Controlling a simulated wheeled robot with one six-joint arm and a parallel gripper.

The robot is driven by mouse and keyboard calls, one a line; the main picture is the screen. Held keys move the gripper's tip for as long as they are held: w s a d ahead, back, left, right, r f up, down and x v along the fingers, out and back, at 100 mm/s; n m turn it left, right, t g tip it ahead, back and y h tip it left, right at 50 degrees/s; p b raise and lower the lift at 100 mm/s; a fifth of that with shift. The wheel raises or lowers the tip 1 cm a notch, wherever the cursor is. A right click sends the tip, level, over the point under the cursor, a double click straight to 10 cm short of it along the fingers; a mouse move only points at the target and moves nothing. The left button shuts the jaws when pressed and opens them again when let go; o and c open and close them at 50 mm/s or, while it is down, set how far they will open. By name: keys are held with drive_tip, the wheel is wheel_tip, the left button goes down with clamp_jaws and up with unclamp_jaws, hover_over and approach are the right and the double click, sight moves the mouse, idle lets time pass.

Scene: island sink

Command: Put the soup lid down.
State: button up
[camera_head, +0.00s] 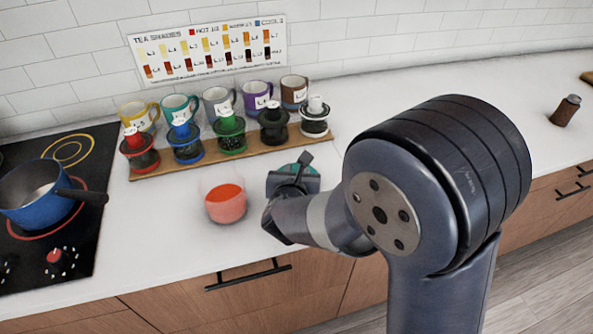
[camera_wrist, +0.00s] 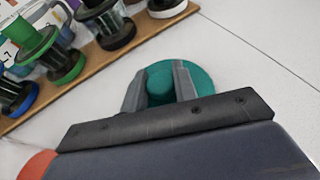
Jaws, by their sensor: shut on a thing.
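The soup lid is a round teal-green disc with a raised knob. In the wrist view the lid (camera_wrist: 203,80) lies flat between and beyond my fingertips, and my gripper (camera_wrist: 160,85) is shut on its knob. In the head view my gripper (camera_head: 295,180) is over the white counter, and a small part of the teal lid (camera_head: 305,169) shows behind the fingers. I cannot tell whether the lid touches the counter. A glass bowl of orange-red soup (camera_head: 226,204) stands uncovered just left of my gripper. Its edge shows at lower left in the wrist view (camera_wrist: 38,165).
A wooden board (camera_head: 160,172) behind holds several colored jars, with several mugs (camera_head: 180,108) and a tea shade chart (camera_head: 208,52). A blue pot (camera_head: 38,205) sits on the black stove at left. A brown shaker (camera_head: 566,110) stands far right. Counter right of the lid is clear.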

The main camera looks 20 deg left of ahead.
drive_tip(key=shift+f+b, duration=0.2)
drive_tip(key=shift+b, duration=0.15)
drive_tip(key=o, duration=0.9)
drive_tip(key=shift+o, duration=0.2)
drive_tip(key=shift+r, duration=0.15)
drive_tip(key=shift+r+p, duration=0.2)
drive_tip(key=shift+p, duration=0.3)
drive_tip(key=v, duration=1.2)
drive_tip(key=shift+f+b, duration=0.1)
drive_tip(key=shift+b, duration=0.2)
